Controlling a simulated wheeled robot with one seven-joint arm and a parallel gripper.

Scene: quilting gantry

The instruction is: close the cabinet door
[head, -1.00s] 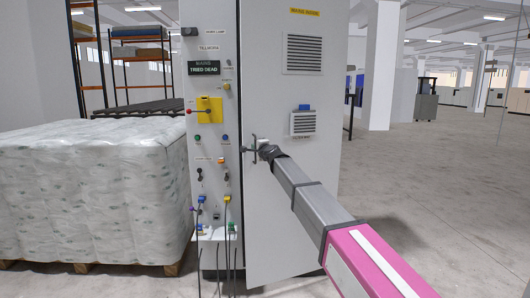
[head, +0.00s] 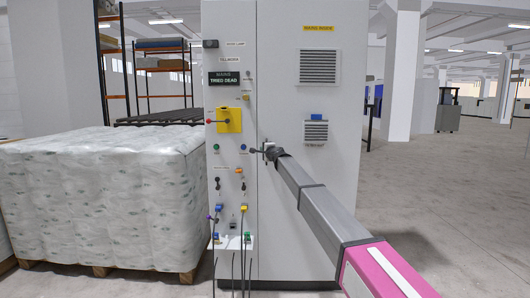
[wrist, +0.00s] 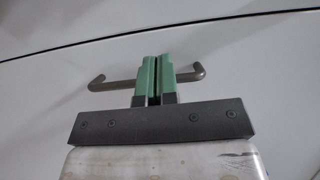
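The cabinet door (head: 290,215) is a tall light grey panel with vents, right of the cabinet's control strip (head: 231,185). In the head view its edge looks flush or nearly flush with the strip. In the wrist view a thin dark seam (wrist: 100,40) runs along the door edge. The door handle (wrist: 190,76) is a dark bar with bent ends. My gripper (head: 266,150) is at the handle. In the wrist view its green fingers (wrist: 155,75) are together with a narrow slit, crossing in front of the middle of the bar. I cannot tell whether they touch it.
A wrapped pallet load (head: 105,195) stands close left of the cabinet. Cables hang from the sockets (head: 232,240) low on the strip. Open concrete floor (head: 450,210) lies to the right, with a white column (head: 402,80) further back.

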